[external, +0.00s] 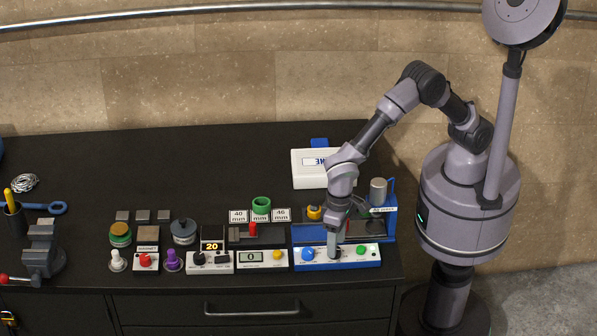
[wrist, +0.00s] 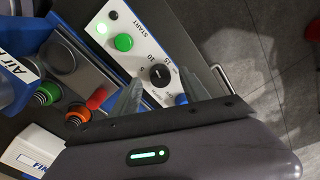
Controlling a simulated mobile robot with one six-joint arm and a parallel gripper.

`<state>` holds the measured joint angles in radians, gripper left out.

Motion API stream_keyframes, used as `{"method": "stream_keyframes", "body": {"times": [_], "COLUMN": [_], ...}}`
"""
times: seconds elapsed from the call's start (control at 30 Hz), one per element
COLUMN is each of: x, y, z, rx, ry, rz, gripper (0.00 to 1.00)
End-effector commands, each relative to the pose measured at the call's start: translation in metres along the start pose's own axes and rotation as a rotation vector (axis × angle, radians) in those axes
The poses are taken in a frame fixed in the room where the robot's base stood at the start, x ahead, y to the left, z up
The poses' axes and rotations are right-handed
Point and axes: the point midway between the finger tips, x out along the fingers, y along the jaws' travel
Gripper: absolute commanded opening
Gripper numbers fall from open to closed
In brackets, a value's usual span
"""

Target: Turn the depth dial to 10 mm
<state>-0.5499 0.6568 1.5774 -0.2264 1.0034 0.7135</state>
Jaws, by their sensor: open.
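The depth dial (wrist: 160,75) is a round black knob on a white panel, with small printed numbers around it that look like 5, 10 and 15. Its exact pointer setting is too small to read surely. My gripper (wrist: 161,79) is open, with one finger on each side of the dial; I cannot tell whether they touch it. In the external view my gripper (external: 334,246) points down over the blue-based press panel (external: 347,263) and mostly hides the dial.
On the same panel are a green START button (external: 361,250) and a blue knob (external: 308,254). The press (external: 384,222) stands close behind my gripper. A white box (external: 310,172) is farther back. A controller with a yellow button (external: 277,255) is to the left.

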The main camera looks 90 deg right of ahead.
Motion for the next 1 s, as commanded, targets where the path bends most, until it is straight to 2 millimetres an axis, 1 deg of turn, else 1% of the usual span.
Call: {"method": "stream_keyframes", "body": {"times": [0.03,0.17,0.2,0.3,0.43,0.5,0.6,1.0], "x": [-0.021,-0.067,-0.081,-0.112,-0.140,-0.149,-0.156,-0.156], "y": [-0.001,-0.001,-0.001,-0.001,-0.001,0.000,0.000,0.000], "z": [0.000,-0.001,-0.001,-0.001,-0.001,0.000,0.000,0.000], "rx": [0.001,0.001,0.001,0.001,0.001,0.001,0.001,0.001], "ry": [0.002,0.003,0.003,0.003,0.002,0.002,0.000,0.000], "rz": [-0.004,-0.004,-0.005,-0.004,-0.003,-0.002,-0.001,-0.001], "gripper": [0.53,0.53,0.53,0.53,0.53,0.53,0.53,0.53]}}
